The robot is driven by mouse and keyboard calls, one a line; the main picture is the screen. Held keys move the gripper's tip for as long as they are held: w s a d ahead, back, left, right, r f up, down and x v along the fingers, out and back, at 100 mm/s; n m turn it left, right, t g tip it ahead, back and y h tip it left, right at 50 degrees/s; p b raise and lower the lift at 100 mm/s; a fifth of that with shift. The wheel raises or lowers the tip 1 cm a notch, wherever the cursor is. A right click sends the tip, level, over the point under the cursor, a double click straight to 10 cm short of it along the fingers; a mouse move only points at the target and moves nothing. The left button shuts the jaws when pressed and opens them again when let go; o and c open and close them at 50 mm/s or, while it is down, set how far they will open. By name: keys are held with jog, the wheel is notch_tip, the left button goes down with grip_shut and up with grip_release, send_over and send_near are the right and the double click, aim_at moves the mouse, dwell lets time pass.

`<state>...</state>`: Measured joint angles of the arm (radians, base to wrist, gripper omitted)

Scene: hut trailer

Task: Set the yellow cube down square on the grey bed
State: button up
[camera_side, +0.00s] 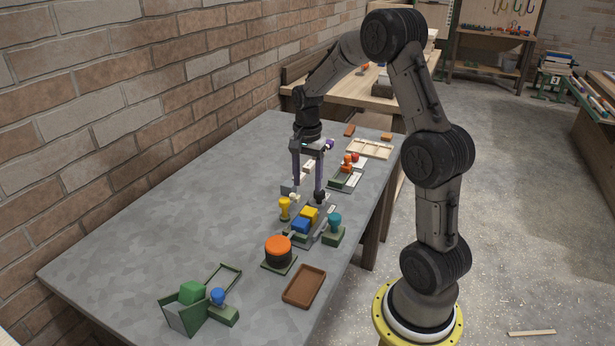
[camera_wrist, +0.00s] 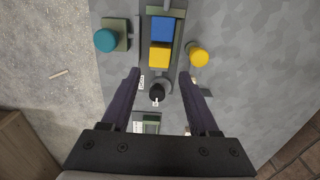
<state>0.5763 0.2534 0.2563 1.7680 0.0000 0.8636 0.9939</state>
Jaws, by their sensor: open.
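The yellow cube (camera_side: 309,214) sits just behind the blue block (camera_side: 300,226) in the side view. In the wrist view the yellow cube (camera_wrist: 160,55) and the blue block (camera_wrist: 162,29) lie in line, close together, on a narrow grey-green bed (camera_wrist: 177,42). The yellow cube looks roughly square to the bed's long sides. The bed (camera_side: 319,231) shows partly in the side view; the blocks cover much of it. My gripper (camera_side: 308,198) is open and empty, pointing down.
A teal knob (camera_side: 335,220) on a green base and a yellow knob (camera_side: 284,206) flank the bed. A black round piece (camera_wrist: 157,92) lies between my fingers in view. An orange button (camera_side: 278,248) and brown tray (camera_side: 304,287) stand nearer.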

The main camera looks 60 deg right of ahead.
jog(key=s+a+r+n+t, duration=0.2)
jog(key=s+a+r+n, duration=0.3)
jog(key=a+r+n, duration=0.5)
jog(key=s+a+r+n+t, duration=0.3)
jog(key=s+a+n, duration=0.5)
jog(key=s+a, duration=0.3)
jog(key=shift+s+a+r+t, duration=0.15)
jog(key=shift+s+a+t, duration=0.2)
jog(key=shift+s, duration=0.25)
